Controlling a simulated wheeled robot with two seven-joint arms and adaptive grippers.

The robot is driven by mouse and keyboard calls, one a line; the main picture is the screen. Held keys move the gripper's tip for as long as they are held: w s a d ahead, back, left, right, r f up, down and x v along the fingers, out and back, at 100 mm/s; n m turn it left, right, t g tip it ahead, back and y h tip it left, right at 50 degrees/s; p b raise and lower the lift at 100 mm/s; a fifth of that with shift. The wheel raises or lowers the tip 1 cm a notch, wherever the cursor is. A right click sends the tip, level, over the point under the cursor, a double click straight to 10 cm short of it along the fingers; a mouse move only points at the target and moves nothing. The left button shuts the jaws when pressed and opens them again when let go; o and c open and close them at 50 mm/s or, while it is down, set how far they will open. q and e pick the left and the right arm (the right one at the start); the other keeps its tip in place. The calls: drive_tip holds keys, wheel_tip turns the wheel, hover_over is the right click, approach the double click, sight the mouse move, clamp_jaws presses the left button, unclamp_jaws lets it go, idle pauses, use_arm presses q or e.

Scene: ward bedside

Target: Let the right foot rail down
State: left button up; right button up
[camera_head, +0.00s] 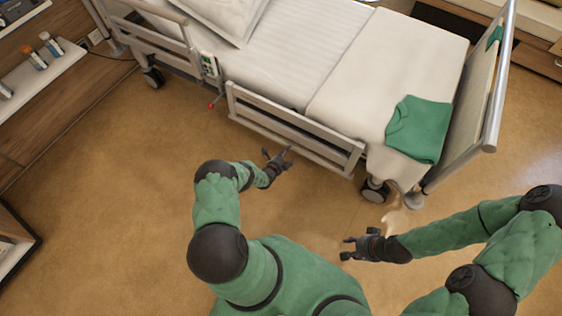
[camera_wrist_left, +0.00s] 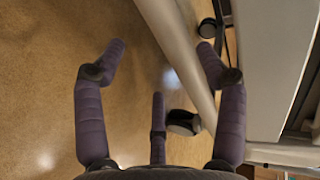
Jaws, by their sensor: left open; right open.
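The bed's foot-half side rail (camera_head: 295,128) is a pale panel with long bars along the near side of the mattress. I cannot tell its exact height. A red knob (camera_head: 211,105) sticks out low near its left end. My left gripper (camera_head: 277,153) is open and empty, just in front of the rail's lower edge and apart from it in the head view. In the left wrist view my open fingers (camera_wrist_left: 160,62) have a pale bar (camera_wrist_left: 180,45) beyond them. My right gripper (camera_head: 345,248) is open and empty over the floor, away from the bed.
The head-half rail (camera_head: 150,38) stands at upper left, with a green-buttoned handset (camera_head: 209,64) beside it. A folded green garment (camera_head: 419,128) lies near the footboard (camera_head: 485,85). A caster (camera_head: 375,191) stands under the foot end. The floor (camera_head: 130,210) at left is clear.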

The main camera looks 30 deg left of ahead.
use_arm(q)
drive_tip(key=shift+v, duration=3)
